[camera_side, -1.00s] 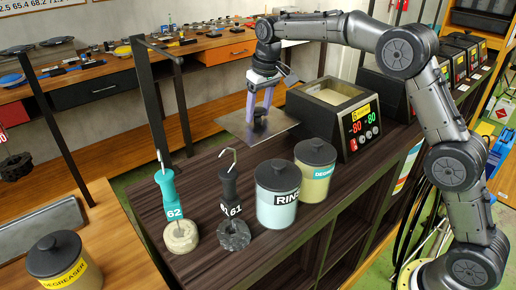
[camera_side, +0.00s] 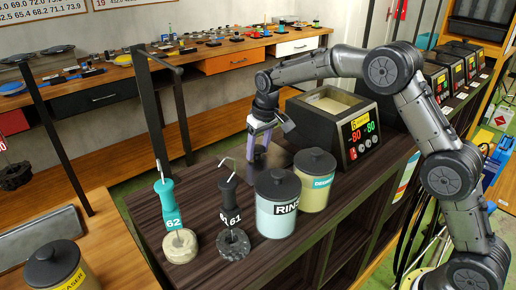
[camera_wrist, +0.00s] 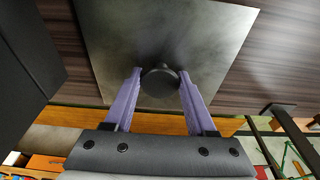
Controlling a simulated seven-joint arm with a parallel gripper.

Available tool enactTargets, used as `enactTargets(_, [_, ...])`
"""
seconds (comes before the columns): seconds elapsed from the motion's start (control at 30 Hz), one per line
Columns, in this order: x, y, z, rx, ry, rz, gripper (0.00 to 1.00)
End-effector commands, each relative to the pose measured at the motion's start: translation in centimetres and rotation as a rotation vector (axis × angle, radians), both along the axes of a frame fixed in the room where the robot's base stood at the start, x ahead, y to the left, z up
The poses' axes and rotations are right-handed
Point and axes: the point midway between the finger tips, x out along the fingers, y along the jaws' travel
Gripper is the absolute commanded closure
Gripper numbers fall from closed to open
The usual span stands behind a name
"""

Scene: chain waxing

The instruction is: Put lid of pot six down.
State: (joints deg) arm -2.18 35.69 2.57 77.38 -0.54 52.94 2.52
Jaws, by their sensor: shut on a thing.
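The lid of pot six is a flat square metal plate (camera_wrist: 215,40) with a round black knob (camera_wrist: 160,80), seen from above in the wrist view. My gripper (camera_wrist: 158,85) is shut on the knob, with one purple finger on each side. In the side view the gripper (camera_side: 257,158) points down and the lid (camera_side: 281,158) is low at the dark bench top, left of pot six. I cannot tell whether the plate touches the bench. Pot six (camera_side: 338,125) is a black box with a yellow 6 label; its top is open and shows pale contents.
The rinse pot (camera_side: 277,222) and the degreaser pot (camera_side: 316,195) stand in front of the lid. Two hooked tools, 62 (camera_side: 167,210) and 61 (camera_side: 231,215), stand to the left on the dark bench (camera_side: 205,185). A wooden shelf runs behind.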

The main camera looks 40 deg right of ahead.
Motion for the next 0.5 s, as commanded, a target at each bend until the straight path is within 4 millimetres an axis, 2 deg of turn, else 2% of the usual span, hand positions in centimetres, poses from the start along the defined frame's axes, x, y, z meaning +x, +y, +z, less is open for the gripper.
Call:
enactTargets(0.1, [0.03,0.00,-0.22,0.000,-0.002,0.000,1.00])
enactTargets(0.13, [0.00,0.00,-0.26,0.000,0.000,0.000,0.38])
enactTargets(0.2, [0.00,0.00,-0.25,0.000,0.000,0.000,0.26])
enactTargets(0.27, [0.01,0.00,-0.24,0.000,0.000,0.000,0.15])
enactTargets(0.5, [0.00,0.00,-0.22,0.000,0.000,0.000,0.14])
